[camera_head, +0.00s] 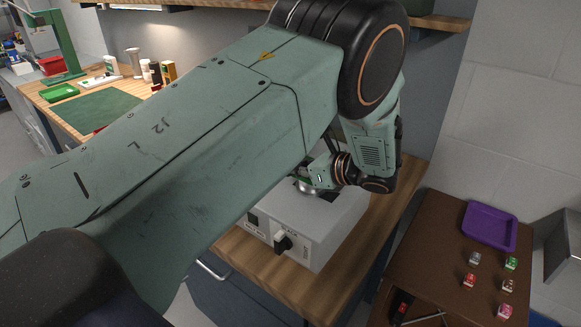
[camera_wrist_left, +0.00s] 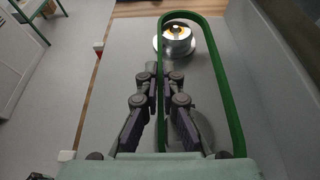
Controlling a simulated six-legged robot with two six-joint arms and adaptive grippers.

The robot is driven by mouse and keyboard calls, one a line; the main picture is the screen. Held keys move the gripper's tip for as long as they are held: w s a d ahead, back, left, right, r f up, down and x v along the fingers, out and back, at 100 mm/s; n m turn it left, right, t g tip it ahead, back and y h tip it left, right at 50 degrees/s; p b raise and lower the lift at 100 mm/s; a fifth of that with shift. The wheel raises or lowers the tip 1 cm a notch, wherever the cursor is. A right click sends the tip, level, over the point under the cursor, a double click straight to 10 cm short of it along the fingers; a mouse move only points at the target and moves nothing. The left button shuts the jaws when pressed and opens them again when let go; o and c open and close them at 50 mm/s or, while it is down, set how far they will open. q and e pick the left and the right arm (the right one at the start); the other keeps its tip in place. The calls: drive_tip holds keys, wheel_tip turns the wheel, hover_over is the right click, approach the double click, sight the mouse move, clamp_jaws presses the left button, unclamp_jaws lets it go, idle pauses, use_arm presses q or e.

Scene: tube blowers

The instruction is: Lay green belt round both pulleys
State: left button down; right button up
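The green belt (camera_wrist_left: 228,100) is a long stiff loop in the left wrist view, running from the far end of a grey surface back toward my wrist. My left gripper (camera_wrist_left: 163,76) is shut on its left strand. A shiny metal pulley (camera_wrist_left: 177,46) with an orange centre shows inside the far end of the loop; I cannot tell whether the belt is level with it or above it. In the head view, my left gripper (camera_head: 322,178) is small and partly hidden over the grey-white machine (camera_head: 318,232). My right gripper is not in view.
The machine stands on a wooden bench (camera_head: 252,265) with a dark switch on its front. To the right, a brown table (camera_head: 438,240) holds a purple tray (camera_head: 490,226) and several small coloured cubes. A wall is close behind. My left arm blocks much of the head view.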

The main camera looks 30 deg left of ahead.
use_arm(q)
drive_tip(key=shift+s+f, duration=0.25)
drive_tip(key=shift+f, duration=0.05)
drive_tip(key=c, duration=1.6)
unclamp_jaws()
drive_tip(key=shift+w, duration=0.2)
drive_tip(key=shift+c, duration=0.2)
drive_tip(key=shift+o, duration=0.7)
drive_tip(key=shift+f, duration=0.1)
drive_tip(key=shift+o, duration=0.3)
drive_tip(key=shift+s, duration=0.15)
